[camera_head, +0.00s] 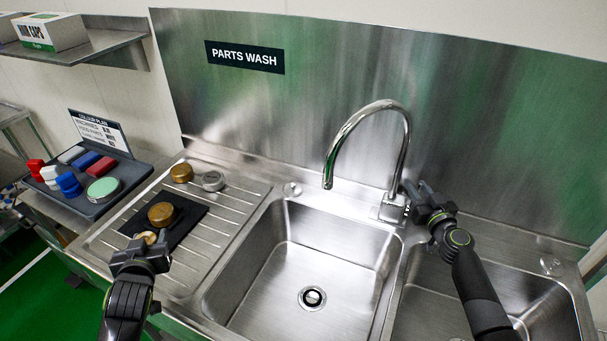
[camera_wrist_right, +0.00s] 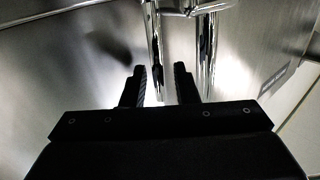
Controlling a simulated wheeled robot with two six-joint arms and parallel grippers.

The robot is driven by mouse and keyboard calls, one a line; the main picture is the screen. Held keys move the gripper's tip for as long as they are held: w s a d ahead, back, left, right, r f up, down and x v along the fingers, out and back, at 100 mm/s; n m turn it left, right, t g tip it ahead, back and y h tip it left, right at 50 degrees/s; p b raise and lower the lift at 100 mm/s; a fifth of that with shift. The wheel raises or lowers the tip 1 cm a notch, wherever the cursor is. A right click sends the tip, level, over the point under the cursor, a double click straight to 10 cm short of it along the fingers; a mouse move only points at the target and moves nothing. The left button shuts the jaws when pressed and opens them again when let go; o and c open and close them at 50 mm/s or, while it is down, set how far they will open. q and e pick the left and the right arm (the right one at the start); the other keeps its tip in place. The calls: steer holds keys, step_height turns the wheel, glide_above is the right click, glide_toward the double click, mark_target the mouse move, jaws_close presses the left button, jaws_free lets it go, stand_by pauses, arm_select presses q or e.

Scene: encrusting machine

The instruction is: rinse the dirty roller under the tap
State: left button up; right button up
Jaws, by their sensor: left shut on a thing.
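The chrome tap (camera_head: 399,150) arches over the left sink basin (camera_head: 330,255); no water shows under its spout. My left gripper (camera_head: 147,243) is at the front of the drainboard, shut on a small tan-gold round piece (camera_head: 147,237), mostly hidden by the fingers; I cannot tell whether it is the dirty roller. A brass-brown roller (camera_head: 161,214) sits on a black mat (camera_head: 188,222) just behind it. My right gripper (camera_head: 418,192) is open beside the tap base. In the right wrist view its fingers (camera_wrist_right: 161,86) point at chrome tap parts (camera_wrist_right: 206,55), with nothing visibly gripped.
Another brass roller (camera_head: 181,172) and a grey metal one (camera_head: 213,181) stand at the back of the ribbed drainboard (camera_head: 222,219). A dark tray (camera_head: 135,172) with coloured blocks and a green-topped disc lies left. A second basin (camera_head: 440,305) is right. The left basin is empty.

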arm_select(q)
steer(key=shift+w, duration=0.1)
arm_select(e)
steer(key=shift+w, duration=0.1)
steer(key=shift+c, duration=0.5)
jaws_close()
